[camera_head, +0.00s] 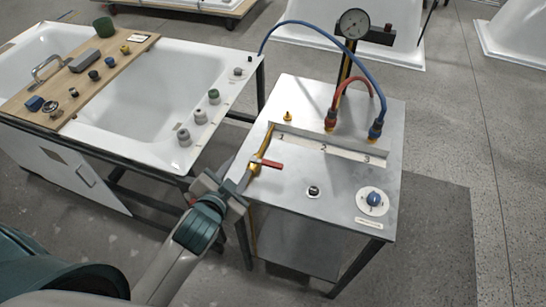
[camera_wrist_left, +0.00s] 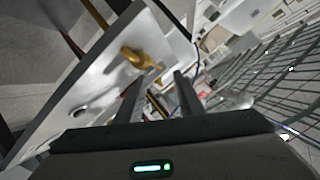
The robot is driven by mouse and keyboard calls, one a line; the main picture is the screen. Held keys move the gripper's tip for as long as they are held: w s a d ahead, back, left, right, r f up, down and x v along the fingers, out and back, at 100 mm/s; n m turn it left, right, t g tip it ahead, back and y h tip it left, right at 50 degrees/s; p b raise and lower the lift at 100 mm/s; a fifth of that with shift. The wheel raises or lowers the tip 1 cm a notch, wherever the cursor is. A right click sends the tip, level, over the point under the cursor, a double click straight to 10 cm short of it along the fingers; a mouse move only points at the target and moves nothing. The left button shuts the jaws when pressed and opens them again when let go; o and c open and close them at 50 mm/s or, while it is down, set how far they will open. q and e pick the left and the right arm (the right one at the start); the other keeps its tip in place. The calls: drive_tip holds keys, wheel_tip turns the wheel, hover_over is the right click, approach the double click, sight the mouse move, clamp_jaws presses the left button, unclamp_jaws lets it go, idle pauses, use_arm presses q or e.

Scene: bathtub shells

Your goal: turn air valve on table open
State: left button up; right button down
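The metal table (camera_head: 290,200) carries a brass valve fitting (camera_head: 263,143) with a red handle (camera_head: 268,163) at its left edge. The handle points to the right across the table top. My left gripper (camera_head: 243,181) is at that edge, close to the red handle. In the left wrist view, the two dark fingers of my left gripper (camera_wrist_left: 158,92) stand apart. A brass fitting (camera_wrist_left: 140,58) shows just beyond them. I cannot tell whether a finger touches the handle. My right gripper is in neither view.
A blue knob (camera_head: 374,199) and a black button (camera_head: 313,191) sit on the table front. Blue (camera_head: 320,30) and red hoses (camera_head: 350,84) and a gauge (camera_head: 354,23) stand at the back. A white bathtub (camera_head: 160,85) bearing a wooden board (camera_head: 75,84) stands to the left.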

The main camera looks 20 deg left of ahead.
use_arm(q)
drive_tip(key=w+d+r+m+t+h, duration=0.3)
drive_tip(key=r+m, duration=0.1)
drive_tip(key=r, duration=0.3)
drive_tip(key=w+d+r+m+t+h, duration=0.2)
drive_tip(key=w+d+r+m+h, duration=0.15)
drive_tip(key=r, duration=0.45)
drive_tip(key=w+d+r+m+t+h, duration=0.2)
drive_tip(key=w+r+m+t, duration=0.1)
drive_tip(key=r+m, duration=0.3)
drive_tip(key=s+d+r+m+g+h, duration=0.3)
drive_tip(key=d+m+g+h, duration=0.4)
drive_tip(key=m, duration=0.4)
drive_tip(key=s+d+r+m+g+h, duration=0.2)
drive_tip(key=d+r+m+g+h, duration=0.3)
drive_tip(key=m+g, duration=0.5)
drive_tip(key=a+f+m+g+y, duration=0.5)
drive_tip(key=f+m+y, duration=0.3)
drive_tip(key=f+m, duration=0.4)
drive_tip(key=w+a+f+y, duration=0.1)
drive_tip(key=w+a+y, duration=0.1)
drive_tip(key=a, duration=0.5)
drive_tip(key=w+a+f+m+y, duration=0.1)
drive_tip(key=a+y, duration=0.4)
drive_tip(key=a, duration=0.3)
drive_tip(key=shift+w+f+t, duration=0.25)
drive_tip(key=shift+w+t, duration=0.05)
drive_tip(key=shift+w, duration=0.05)
drive_tip(key=shift+m+y, duration=0.25)
